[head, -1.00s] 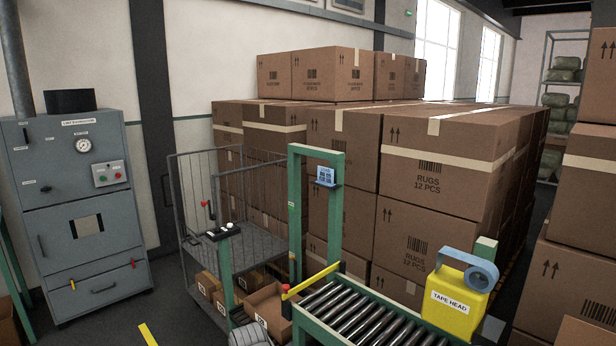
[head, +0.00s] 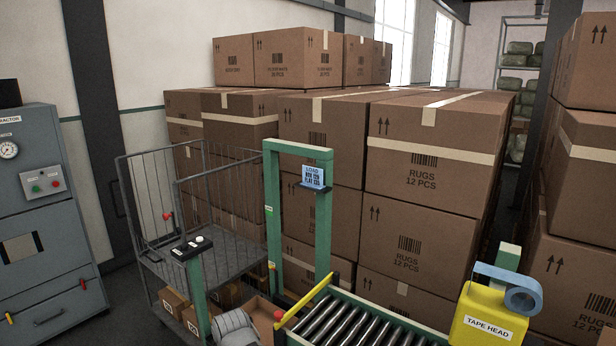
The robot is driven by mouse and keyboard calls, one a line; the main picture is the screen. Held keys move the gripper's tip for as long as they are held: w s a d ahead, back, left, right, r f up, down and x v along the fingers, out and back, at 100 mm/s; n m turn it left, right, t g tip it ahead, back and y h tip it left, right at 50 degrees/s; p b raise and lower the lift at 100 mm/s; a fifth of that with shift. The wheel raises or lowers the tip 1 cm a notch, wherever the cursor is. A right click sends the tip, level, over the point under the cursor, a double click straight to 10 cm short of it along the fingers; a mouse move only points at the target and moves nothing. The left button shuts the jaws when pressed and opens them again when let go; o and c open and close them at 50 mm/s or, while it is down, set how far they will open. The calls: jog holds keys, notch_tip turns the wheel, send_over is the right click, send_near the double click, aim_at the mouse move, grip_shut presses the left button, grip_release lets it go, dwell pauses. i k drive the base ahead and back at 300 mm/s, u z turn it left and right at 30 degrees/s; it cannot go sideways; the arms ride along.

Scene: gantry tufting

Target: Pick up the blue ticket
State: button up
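The blue ticket (head: 312,177) is a small light-blue card with dark print, its top line reading "LOAD". It stands upright in a dark holder (head: 313,190) on the right post of a green gate frame (head: 271,215), above the near end of the roller conveyor. It faces me and nothing covers it.
A roller conveyor (head: 345,328) with a yellow bar (head: 304,303) lies below the ticket. A yellow tape head (head: 485,318) stands at right. A wire cage trolley (head: 150,215) and a button post (head: 199,285) are at left. Stacked rug cartons (head: 415,195) fill the space behind.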

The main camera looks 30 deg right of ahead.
aim_at(313, 178)
jog(key=z, duration=0.25)
jog(key=i, duration=0.95)
jog(key=z, duration=0.35)
